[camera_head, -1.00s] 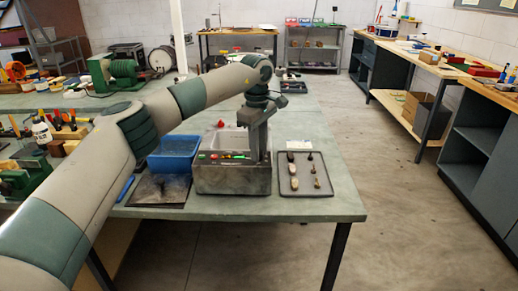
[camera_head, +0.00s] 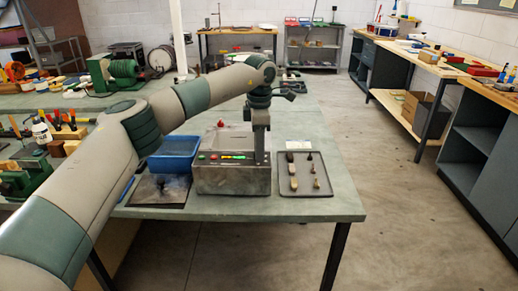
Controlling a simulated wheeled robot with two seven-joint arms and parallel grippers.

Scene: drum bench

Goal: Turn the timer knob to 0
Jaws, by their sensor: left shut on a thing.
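A grey metal drum machine (camera_head: 232,184) stands near the front edge of the green bench. Its front panel has a red button, a green button and a lit green bar (camera_head: 233,156). My left gripper (camera_head: 260,158) points straight down at the right end of this panel. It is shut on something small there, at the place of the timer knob. The jaws hide the knob, so its pointer and setting cannot be read. My right gripper is out of view.
A blue bin (camera_head: 173,158) and a dark mat (camera_head: 160,190) lie left of the machine. A grey tray (camera_head: 305,187) with several small brushes and parts lies close on its right.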

